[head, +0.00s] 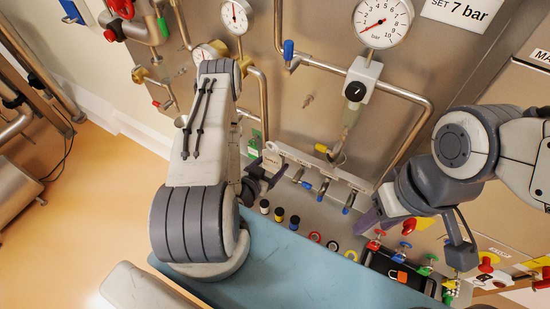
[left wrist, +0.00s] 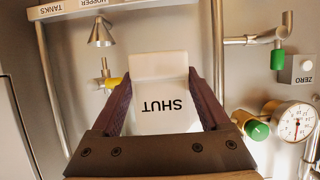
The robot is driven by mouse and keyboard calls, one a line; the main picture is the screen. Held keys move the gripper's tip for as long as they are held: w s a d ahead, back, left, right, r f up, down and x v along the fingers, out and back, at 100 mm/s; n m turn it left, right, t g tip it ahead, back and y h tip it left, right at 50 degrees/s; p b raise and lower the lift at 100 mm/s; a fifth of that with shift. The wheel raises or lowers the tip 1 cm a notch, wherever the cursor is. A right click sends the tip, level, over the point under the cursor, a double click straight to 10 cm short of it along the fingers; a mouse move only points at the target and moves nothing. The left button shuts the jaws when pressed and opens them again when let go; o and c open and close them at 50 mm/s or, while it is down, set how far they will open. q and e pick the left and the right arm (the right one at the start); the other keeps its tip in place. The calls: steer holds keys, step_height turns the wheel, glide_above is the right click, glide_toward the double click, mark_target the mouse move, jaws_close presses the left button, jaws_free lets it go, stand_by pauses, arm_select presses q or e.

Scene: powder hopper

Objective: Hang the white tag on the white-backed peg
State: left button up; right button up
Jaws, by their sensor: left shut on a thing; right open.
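The white tag (left wrist: 160,92) reads SHUT, upside down in the left wrist view. My left gripper (left wrist: 160,105) is shut on it, with one dark finger along each side. In the head view the left gripper (head: 264,169) is partly hidden behind my own arm, in front of the panel and left of the white valve manifold; the tag (head: 272,160) shows small there. My right gripper (head: 415,238) is open and empty at the right, above the far edge of the blue surface. I cannot make out a white-backed peg for certain in either view.
The steel panel carries a large gauge (head: 383,22), pipes and a white manifold (head: 320,166) with blue-tipped levers. Coloured knobs (head: 405,228) and a black tray with locks (head: 400,272) lie below the right gripper. The blue surface (head: 300,278) is mostly clear.

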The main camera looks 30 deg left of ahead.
arm_select(q)
steer(key=shift+s+a+p, duration=0.15)
steer(key=shift+s+p, duration=0.45)
steer(key=shift+s, duration=1.7)
